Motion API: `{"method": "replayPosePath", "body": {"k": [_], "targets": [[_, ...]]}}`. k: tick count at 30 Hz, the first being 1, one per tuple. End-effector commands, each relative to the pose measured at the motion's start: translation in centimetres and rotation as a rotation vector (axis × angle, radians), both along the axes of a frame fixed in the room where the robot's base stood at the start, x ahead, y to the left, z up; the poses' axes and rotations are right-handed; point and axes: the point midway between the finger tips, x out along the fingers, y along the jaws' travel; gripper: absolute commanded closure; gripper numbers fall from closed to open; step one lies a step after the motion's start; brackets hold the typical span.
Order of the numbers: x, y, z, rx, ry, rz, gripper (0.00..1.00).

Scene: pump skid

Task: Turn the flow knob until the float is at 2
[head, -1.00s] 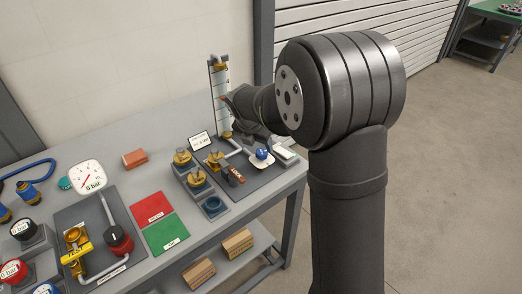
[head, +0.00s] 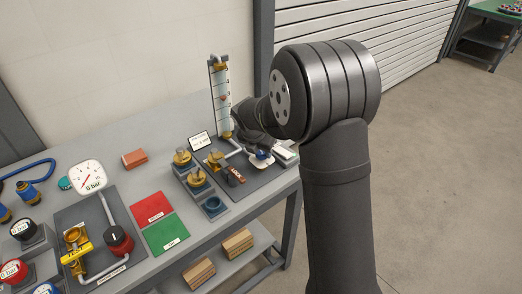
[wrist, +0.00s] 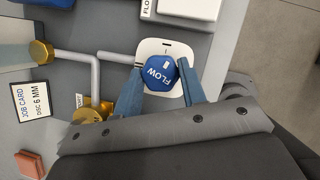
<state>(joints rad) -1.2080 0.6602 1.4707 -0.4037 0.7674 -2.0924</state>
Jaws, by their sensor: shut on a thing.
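The blue flow knob (wrist: 158,73) sits on a white plate (wrist: 152,48), with its white mark towards the upper right of its top in the wrist view. My gripper (wrist: 159,90) is shut on the knob, one blue finger on each side. In the head view the knob (head: 262,155) is partly hidden under my gripper (head: 260,150). The upright flow tube (head: 220,98) with its numbered scale stands behind, to the left of my arm. A small reddish float (head: 223,98) shows near the 3; its exact reading is too small to tell.
Brass fittings (head: 183,158) and a job card (head: 200,140) stand left of the knob. A bent grey pipe (wrist: 92,65) runs beside the plate. A white box (wrist: 188,10) is close by. Red (head: 153,208) and green (head: 166,234) mats lie further left on the bench.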

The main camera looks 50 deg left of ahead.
Motion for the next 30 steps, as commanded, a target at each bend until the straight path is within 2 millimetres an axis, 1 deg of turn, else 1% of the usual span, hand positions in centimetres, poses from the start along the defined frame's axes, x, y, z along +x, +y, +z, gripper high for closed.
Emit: {"method": "replayPosePath", "body": {"k": [5, 11, 17, 30], "targets": [[-0.03, 0.05, 0.03, 0.0, 0.0, -0.016, 0.85], [-0.05, 0.14, 0.05, 0.001, 0.0, -0.094, 0.85], [-0.09, 0.26, 0.0, 0.0, 0.001, -0.243, 0.85], [-0.06, 0.48, -0.04, -0.001, 0.001, -0.658, 0.85]]}}
